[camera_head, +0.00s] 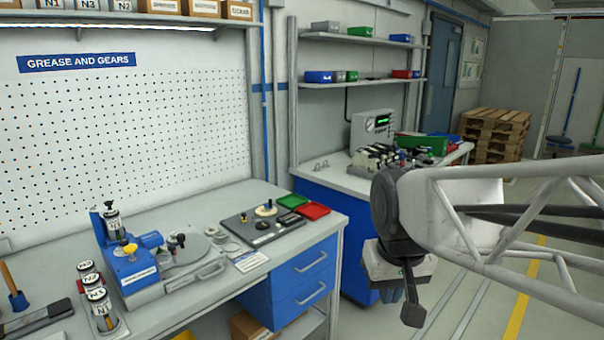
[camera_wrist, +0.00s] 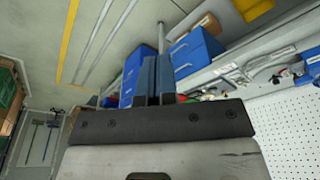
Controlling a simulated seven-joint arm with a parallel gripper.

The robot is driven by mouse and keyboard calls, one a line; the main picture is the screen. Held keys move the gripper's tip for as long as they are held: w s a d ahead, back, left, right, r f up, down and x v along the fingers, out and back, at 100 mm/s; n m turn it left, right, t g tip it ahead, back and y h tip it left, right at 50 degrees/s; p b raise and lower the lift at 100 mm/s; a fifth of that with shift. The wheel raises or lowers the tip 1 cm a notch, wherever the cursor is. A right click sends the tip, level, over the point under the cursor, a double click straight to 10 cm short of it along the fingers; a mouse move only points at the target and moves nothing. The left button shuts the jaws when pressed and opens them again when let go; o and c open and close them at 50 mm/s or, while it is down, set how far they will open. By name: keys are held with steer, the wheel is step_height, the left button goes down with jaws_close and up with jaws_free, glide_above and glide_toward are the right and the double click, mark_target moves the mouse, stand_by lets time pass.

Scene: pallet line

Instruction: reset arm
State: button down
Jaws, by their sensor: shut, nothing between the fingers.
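My gripper (camera_wrist: 153,78) shows in the wrist view with its two blue-grey fingers close together, shut and empty. In the head view my gripper (camera_head: 393,294) hangs at the end of my white lattice arm on the right, pointing down. It is in the open space in front of the blue cabinets, apart from the benches. Its fingertips are partly hidden there by a dark part of my wrist.
A workbench (camera_head: 190,312) on the left holds a blue grease press (camera_head: 133,268), labelled cans (camera_head: 103,310), and green (camera_head: 292,201) and red trays (camera_head: 312,210). Blue drawers (camera_head: 305,277) stand below. Pallets (camera_head: 497,135) are stacked behind. The floor (camera_head: 480,318) beneath my arm looks clear.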

steer(key=s+d+f+m, duration=0.1)
steer(key=s+d+f, duration=0.3)
steer(key=s, duration=0.5)
steer(key=shift+d+f, duration=0.2)
steer(key=shift+f, duration=0.2)
